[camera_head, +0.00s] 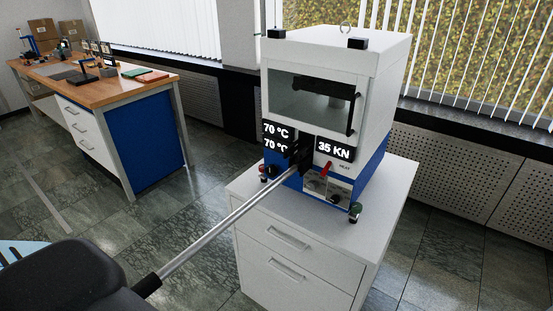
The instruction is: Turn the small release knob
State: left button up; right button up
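A white and blue lab press (338,55) stands on a white drawer cabinet (385,215). Its front carries two 70 °C displays, a 35 KN display (334,150) and a red handle (327,169). A long metal lever (220,225) with a black grip (147,286) slants from a dark fitting on the press front down to the lower left. I cannot tell which is the release knob. Neither gripper is in view.
A wooden-topped workbench (133,85) with tools and boxes stands at the back left. A black rounded object (65,280) fills the lower left corner, near the lever's grip. Tiled floor (450,265) is open at right. Windows and a perforated radiator cover (455,165) lie behind.

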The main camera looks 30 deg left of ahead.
aim_at(271, 171)
jog(key=i+j, duration=0.65)
jog(key=i+j+u, duration=0.05)
